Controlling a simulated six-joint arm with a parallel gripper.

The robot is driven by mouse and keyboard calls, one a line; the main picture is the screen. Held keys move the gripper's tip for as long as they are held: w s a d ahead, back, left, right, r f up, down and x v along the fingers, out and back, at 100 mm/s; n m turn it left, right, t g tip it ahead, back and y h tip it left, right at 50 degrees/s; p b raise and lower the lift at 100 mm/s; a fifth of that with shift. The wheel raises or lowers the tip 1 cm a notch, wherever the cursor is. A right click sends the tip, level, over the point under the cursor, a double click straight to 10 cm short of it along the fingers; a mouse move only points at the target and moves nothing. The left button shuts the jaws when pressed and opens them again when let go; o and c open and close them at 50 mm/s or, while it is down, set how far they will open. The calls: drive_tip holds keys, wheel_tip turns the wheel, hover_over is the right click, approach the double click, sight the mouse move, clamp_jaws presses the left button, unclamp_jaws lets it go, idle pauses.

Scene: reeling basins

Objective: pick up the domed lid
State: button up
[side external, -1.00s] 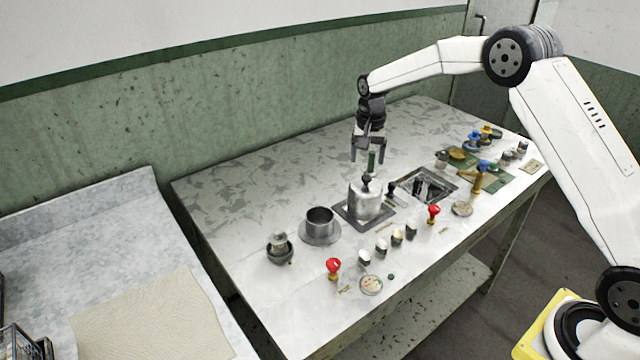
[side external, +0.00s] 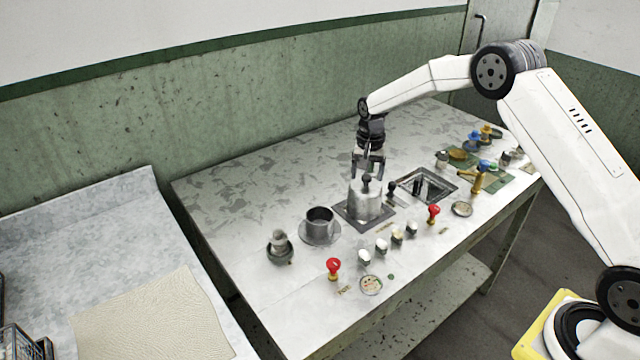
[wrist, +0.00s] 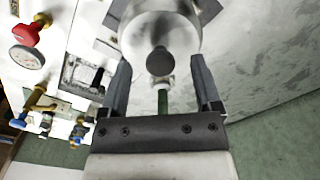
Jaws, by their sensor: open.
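The domed lid (side external: 364,203) is a grey metal cover with a dark round knob (side external: 366,181) on top. It sits on a square dark-rimmed basin in the table. My gripper (side external: 368,173) is open, pointing down, with its fingertips around knob height just over the lid. In the wrist view the knob (wrist: 160,62) shows between the two spread fingers, with a gap on each side. The lid's metal top (wrist: 184,33) shows beyond it. I see no finger touching the knob.
An open basin (side external: 452,188) lies right of the lid, with a dark-knobbed handle (side external: 392,188) between. A round metal pot (side external: 320,222) stands left. Red-handled valves (side external: 434,211), small blocks and gauges line the front. A green post (wrist: 162,102) shows between the fingers. The back-left tabletop is clear.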

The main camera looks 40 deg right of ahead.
clamp_jaws()
idle(0.3)
drive_tip(key=shift+r, duration=0.2)
